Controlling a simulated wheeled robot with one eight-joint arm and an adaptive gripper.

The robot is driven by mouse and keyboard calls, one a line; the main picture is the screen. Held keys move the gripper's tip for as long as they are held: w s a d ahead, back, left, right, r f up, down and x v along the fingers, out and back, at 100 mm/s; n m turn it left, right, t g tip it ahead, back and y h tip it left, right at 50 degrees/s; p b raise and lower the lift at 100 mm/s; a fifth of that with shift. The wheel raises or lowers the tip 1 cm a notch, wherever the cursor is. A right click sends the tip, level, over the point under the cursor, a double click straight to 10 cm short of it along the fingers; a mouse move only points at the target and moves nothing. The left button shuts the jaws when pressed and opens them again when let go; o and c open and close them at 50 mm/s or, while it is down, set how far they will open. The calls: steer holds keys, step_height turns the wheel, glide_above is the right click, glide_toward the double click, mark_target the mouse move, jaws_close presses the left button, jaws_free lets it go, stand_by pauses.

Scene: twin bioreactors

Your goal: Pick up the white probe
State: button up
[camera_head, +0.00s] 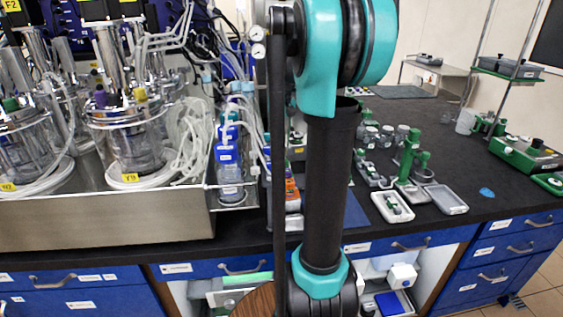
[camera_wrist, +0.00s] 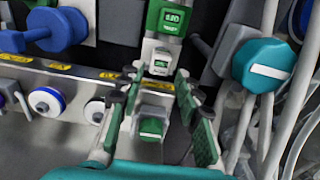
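In the wrist view my gripper (camera_wrist: 157,84) is open, its two green-padded fingers spread apart. Between and below the fingers shows a green block with a white label (camera_wrist: 152,126); I cannot tell whether it is free of the fingers. Nothing is clearly clasped. I cannot pick out the white probe for certain. A round white cap (camera_wrist: 95,111) shows just left of the left finger, but I cannot tell whether it belongs to the probe. In the head view my gripper is not visible; my upright arm crosses the middle of the picture.
Beyond the fingers stands a green unit with a display (camera_wrist: 169,22). A blue knob (camera_wrist: 62,29) is at upper left, a teal cap (camera_wrist: 267,66) and pale tubes at right. In the head view, bioreactor vessels (camera_head: 135,145) stand at left; small trays (camera_head: 392,207) lie on the black bench.

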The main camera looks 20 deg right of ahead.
mark_target(282, 152)
step_height(282, 152, down, 5)
steer(key=shift+f, duration=0.1)
steer(key=shift+s, duration=0.1)
jaws_close()
stand_by(0.3)
